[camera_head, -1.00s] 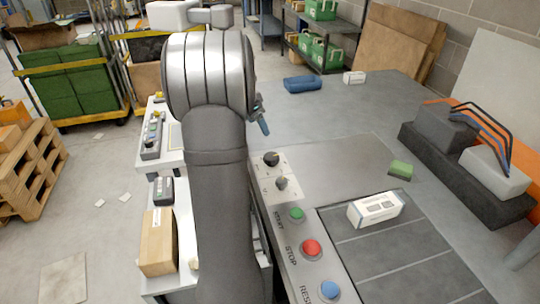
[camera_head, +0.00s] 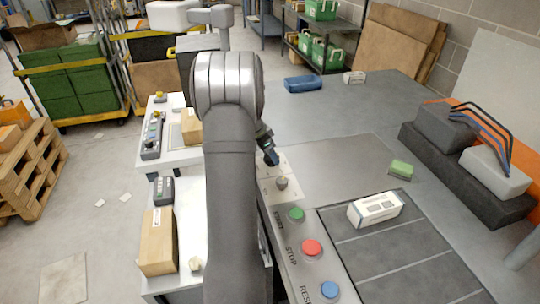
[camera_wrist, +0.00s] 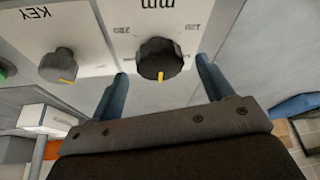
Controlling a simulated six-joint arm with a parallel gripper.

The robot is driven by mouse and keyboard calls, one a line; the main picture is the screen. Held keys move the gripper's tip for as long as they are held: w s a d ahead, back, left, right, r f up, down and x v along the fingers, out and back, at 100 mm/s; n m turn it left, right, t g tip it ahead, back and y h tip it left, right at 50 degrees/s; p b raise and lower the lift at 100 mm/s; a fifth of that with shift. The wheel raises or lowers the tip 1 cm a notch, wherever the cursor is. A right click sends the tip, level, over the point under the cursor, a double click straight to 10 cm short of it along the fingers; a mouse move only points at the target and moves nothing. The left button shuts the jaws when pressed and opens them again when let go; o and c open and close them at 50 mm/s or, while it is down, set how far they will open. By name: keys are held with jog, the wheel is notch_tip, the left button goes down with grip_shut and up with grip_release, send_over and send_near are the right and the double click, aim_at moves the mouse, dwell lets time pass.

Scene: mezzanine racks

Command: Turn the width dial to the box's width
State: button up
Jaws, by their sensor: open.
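The width dial (camera_wrist: 159,60) is a black knob with a yellow pointer mark, on a white plate with "mm" and number marks in the wrist view. My gripper (camera_wrist: 162,80) is open, with one blue finger on each side of the dial; I cannot tell if they touch it. In the head view my gripper (camera_head: 268,150) is over the panel's far end and hides the dial. A white box (camera_head: 375,209) lies on the dark belt of the machine.
A second, grey knob marked "KEY" (camera_wrist: 63,65) sits beside the dial. Green (camera_head: 296,214), red (camera_head: 311,247) and blue (camera_head: 330,290) buttons line the panel. A green block (camera_head: 401,169) lies behind the white box. A blue tray (camera_head: 303,84) stands further back.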

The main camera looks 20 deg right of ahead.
jog(key=shift+x, duration=1.05)
jog(key=c, duration=1)
jog(key=shift+o, duration=0.2)
jog(key=shift+n, duration=0.3)
jog(key=n+t, duration=0.1)
jog(key=n, duration=0.1)
jog(key=n+t+y, duration=0.1)
jog(key=n, duration=0.2)
jog(key=shift+s+d, duration=0.1)
jog(key=shift+s, duration=0.05)
jog(key=n+y, duration=0.1)
jog(key=n, duration=0.2)
jog(key=n+t+y, duration=0.1)
jog(key=n, duration=0.2)
jog(key=shift+d, duration=0.15)
